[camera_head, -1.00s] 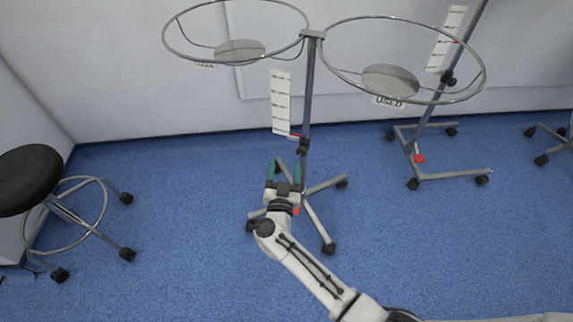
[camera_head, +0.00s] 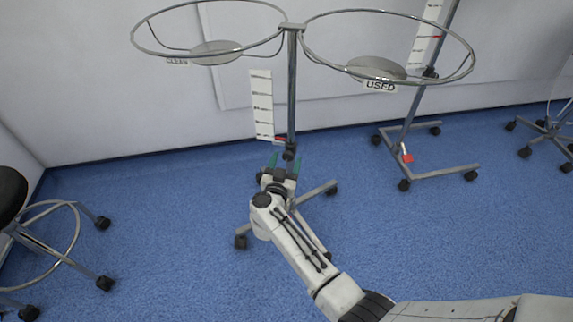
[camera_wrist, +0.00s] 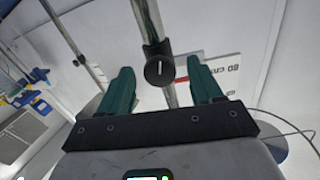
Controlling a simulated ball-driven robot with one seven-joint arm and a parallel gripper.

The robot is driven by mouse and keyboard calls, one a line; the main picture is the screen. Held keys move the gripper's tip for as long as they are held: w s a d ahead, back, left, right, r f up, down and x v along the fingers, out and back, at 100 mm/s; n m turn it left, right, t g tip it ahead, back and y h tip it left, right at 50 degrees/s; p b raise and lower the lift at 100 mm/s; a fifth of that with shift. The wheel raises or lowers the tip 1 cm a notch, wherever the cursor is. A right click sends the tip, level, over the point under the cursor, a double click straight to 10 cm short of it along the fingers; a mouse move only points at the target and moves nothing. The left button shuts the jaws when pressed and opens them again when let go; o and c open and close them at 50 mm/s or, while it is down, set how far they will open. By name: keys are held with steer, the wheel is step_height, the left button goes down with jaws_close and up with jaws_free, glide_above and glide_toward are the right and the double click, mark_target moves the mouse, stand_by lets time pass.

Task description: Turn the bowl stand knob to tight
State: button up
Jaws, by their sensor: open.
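The bowl stand (camera_head: 292,85) has an upright pole with two wire rings at the top and a wheeled base. Its black knob (camera_head: 289,152) sits on the pole below the white scale card. In the wrist view the knob (camera_wrist: 159,70) is round with a pale line on its face, upright in the picture. My gripper (camera_head: 287,160) is open, with green fingers, just below and in front of the knob. In the wrist view the knob is between and slightly beyond the fingertips of my gripper (camera_wrist: 162,75), and neither finger appears to touch it.
The white scale card (camera_head: 262,104) with a red pointer hangs beside the pole. A second stand (camera_head: 408,125) with a red pedal is at the right. A black-seated stool (camera_head: 50,235) stands at the left. A white wall is behind; blue floor is open around the base.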

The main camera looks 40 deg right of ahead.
steer(key=shift+w+d, duration=0.2)
steer(key=shift+d, duration=0.2)
steer(key=c, duration=1.1)
steer(key=shift+o, duration=0.2)
